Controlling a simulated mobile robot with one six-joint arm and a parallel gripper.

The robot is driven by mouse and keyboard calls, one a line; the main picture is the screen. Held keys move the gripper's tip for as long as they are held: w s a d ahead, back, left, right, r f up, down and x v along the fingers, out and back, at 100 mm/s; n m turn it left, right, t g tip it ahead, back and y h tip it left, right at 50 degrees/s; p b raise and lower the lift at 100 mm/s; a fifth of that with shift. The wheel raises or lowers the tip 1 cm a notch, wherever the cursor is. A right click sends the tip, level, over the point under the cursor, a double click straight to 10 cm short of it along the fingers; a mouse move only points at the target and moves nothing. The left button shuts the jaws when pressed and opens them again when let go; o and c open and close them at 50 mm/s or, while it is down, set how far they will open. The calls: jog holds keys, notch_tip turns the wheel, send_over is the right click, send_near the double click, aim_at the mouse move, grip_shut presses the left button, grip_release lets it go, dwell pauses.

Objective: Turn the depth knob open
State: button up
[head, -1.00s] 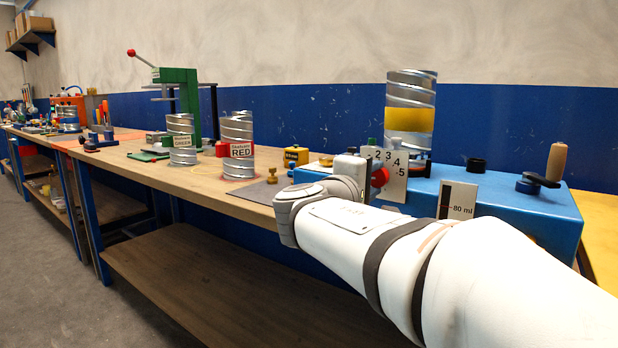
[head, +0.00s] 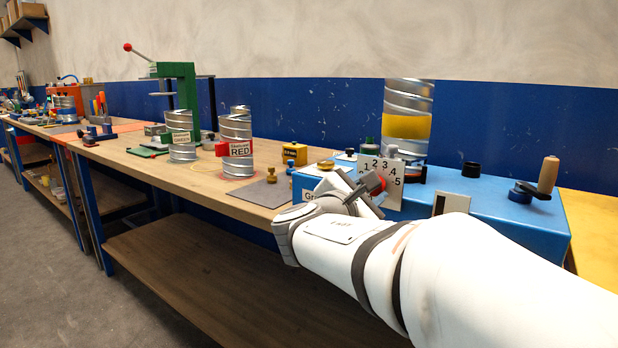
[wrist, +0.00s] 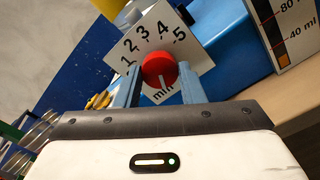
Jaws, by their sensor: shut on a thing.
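The red depth knob (wrist: 160,69) sits in front of a white dial plate (wrist: 191,41) numbered 1 to 5 and marked "min". In the wrist view, the two blue fingers of my gripper (wrist: 160,76) stand on either side of the knob, shut on it. A pale line on the knob's face points down toward "min". In the head view, my gripper (head: 368,193) is tilted at the dial plate (head: 393,172) on the blue machine (head: 480,205). Only a little of the knob (head: 379,184) shows there.
A crank with a wooden handle (head: 548,176) stands on the machine's right end. A metal duct with a yellow band (head: 407,127) rises behind the dial. A duct labelled RED (head: 236,135) and a brass knob (head: 271,175) are on the bench to the left.

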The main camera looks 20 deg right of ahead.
jog(key=shift+n+p, duration=2.25)
jog(key=shift+n, duration=0.55)
jog(key=shift+f, duration=0.1)
jog(key=o, duration=1)
jog(key=shift+p+v, duration=0.7)
jog(key=shift+v, duration=3.2)
